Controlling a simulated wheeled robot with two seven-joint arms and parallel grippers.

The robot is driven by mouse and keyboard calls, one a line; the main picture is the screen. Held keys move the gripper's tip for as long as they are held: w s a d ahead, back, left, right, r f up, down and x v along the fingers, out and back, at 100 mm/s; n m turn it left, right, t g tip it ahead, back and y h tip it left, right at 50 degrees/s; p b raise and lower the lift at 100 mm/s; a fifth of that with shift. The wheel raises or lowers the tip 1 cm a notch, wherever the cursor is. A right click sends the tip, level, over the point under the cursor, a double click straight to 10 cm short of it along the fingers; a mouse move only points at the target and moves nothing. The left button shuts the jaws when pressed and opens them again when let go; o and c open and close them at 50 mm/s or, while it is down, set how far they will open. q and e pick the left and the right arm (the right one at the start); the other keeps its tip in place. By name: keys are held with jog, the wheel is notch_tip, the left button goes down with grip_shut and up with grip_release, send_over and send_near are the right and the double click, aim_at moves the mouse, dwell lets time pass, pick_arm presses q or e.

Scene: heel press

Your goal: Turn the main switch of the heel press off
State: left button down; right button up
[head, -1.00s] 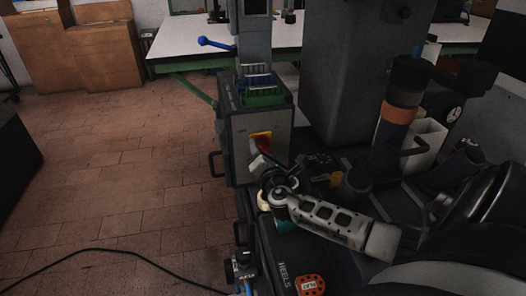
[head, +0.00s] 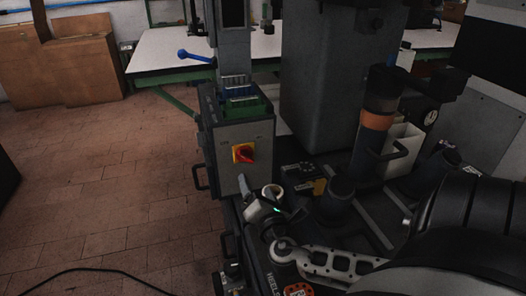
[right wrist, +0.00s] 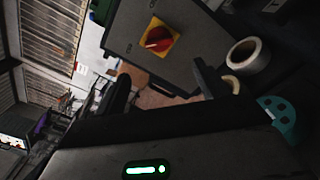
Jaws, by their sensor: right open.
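The main switch (head: 243,153) is a red rotary knob on a yellow plate, on the front of a grey control box (head: 226,132). It also shows in the right wrist view (right wrist: 157,38), fully uncovered. Its knob looks slanted there; I cannot read its position marks. My right gripper (head: 255,186) is open and empty, below and in front of the switch, apart from it. In the right wrist view its two dark fingers (right wrist: 160,88) are spread below the switch. My left gripper is not in view.
A white tape roll (head: 271,191) stands just behind my right gripper. Blue and green bins (head: 245,104) sit on top of the box. A dark cylinder with an orange band (head: 376,120) rises to the right. Open floor (head: 110,170) lies left of the press.

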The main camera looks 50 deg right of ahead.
jog(key=shift+v, duration=2.4)
jog(key=s+a+f+m+g+y, duration=0.2)
jog(key=s+a+f+m+g, duration=0.35)
jog(key=s+m+g, duration=0.6)
jog(key=s+a+m+y, duration=0.3)
jog(key=a+m+y, duration=0.45)
jog(key=a, duration=0.25)
pick_arm(q)
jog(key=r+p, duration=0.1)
jog(key=p, duration=0.3)
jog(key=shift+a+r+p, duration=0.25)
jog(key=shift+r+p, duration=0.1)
pick_arm(e)
jog(key=w+a+r+t+y, duration=0.1)
jog(key=w+a+t+y, duration=0.2)
jog(key=w+a+t, duration=0.3)
jog(key=shift+a+r, duration=0.2)
jog(key=shift+a, duration=0.3)
